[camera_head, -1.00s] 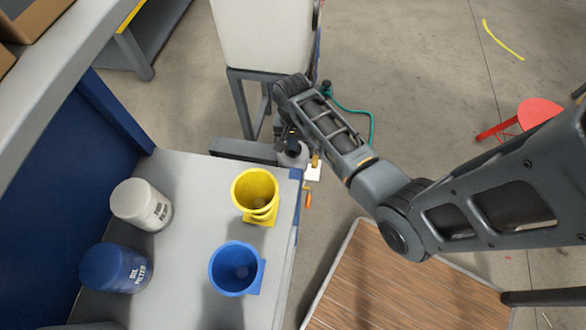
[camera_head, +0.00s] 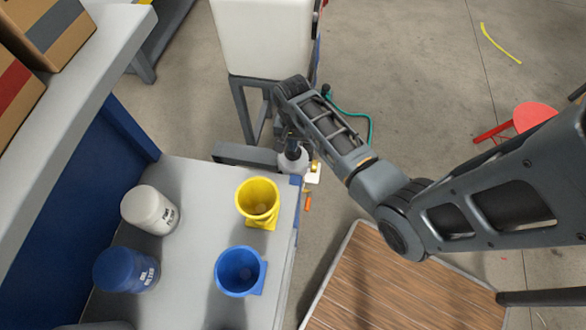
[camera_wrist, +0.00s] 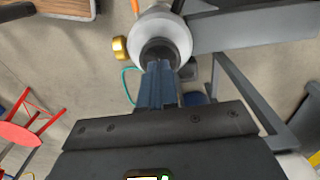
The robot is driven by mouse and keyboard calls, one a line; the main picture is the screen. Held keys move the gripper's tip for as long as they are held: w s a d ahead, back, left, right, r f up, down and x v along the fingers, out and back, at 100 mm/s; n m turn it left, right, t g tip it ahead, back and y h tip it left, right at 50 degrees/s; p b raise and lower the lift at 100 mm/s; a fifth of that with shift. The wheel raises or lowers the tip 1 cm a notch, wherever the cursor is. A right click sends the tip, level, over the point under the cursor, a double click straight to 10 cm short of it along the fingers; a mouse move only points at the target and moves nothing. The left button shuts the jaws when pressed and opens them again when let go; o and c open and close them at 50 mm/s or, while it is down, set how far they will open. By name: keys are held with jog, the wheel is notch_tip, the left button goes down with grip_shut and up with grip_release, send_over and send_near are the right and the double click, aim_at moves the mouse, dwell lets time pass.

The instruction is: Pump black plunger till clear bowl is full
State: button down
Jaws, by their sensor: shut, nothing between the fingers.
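A pale grey round pump head (camera_head: 292,161) stands beyond the bench's far right corner. It also shows in the wrist view (camera_wrist: 177,33), with the dark round plunger (camera_wrist: 157,48) at its middle. My gripper (camera_wrist: 158,68) is shut and empty, its blue fingers together with their tips at the plunger. I cannot tell whether they touch it. In the head view my wrist partly covers the plunger and fingers. A gold fitting (camera_wrist: 120,47) sticks out beside the head. The clear bowl is not visible in either view.
A large white tank (camera_head: 262,38) on a grey stand is behind the pump. The bench holds a yellow cup (camera_head: 257,198), a blue cup (camera_head: 239,270), a white canister (camera_head: 150,209) and a blue canister (camera_head: 124,270). A red stool (camera_head: 533,117) stands right.

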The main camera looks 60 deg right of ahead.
jog(key=shift+f, duration=0.15)
jog(key=shift+f+b, duration=1.05)
jog(key=shift+f, duration=0.45)
jog(key=shift+r+p, duration=1.7)
jog(key=shift+p, duration=0.2)
notch_tip(320, 180, up, 2)
jog(key=shift+r+p, duration=0.1)
jog(key=shift+p, duration=0.65)
jog(key=shift+r, duration=1.9)
